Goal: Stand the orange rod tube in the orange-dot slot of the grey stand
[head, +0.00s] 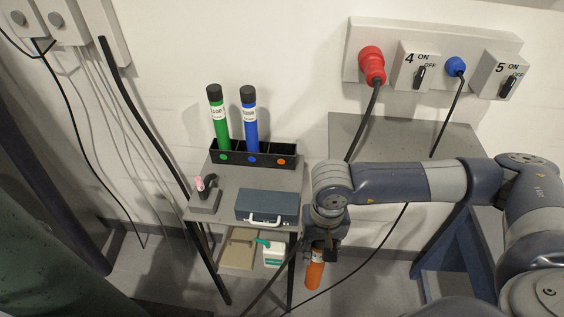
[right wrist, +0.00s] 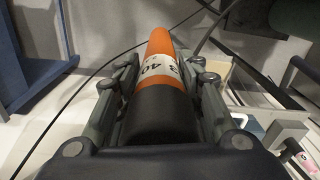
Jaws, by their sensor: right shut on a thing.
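The orange rod tube (head: 315,276) hangs low in my right gripper (head: 320,248), in front and to the right of the grey stand (head: 238,179). In the right wrist view the tube (right wrist: 156,100) shows its black cap between the fingers, then a white label and an orange body. My right gripper is shut on it near the cap. A black rack on the stand has three slots. The orange-dot slot (head: 282,159) at its right end looks empty. The green tube (head: 219,122) and the blue tube (head: 250,120) stand upright in the other two. My left gripper is not in view.
A blue-grey case (head: 266,205) and a small block with a pink-tipped item (head: 204,192) sit on the stand's top. A white bottle (head: 273,254) is on the lower shelf. Black cables (head: 362,128) hang down right of the stand.

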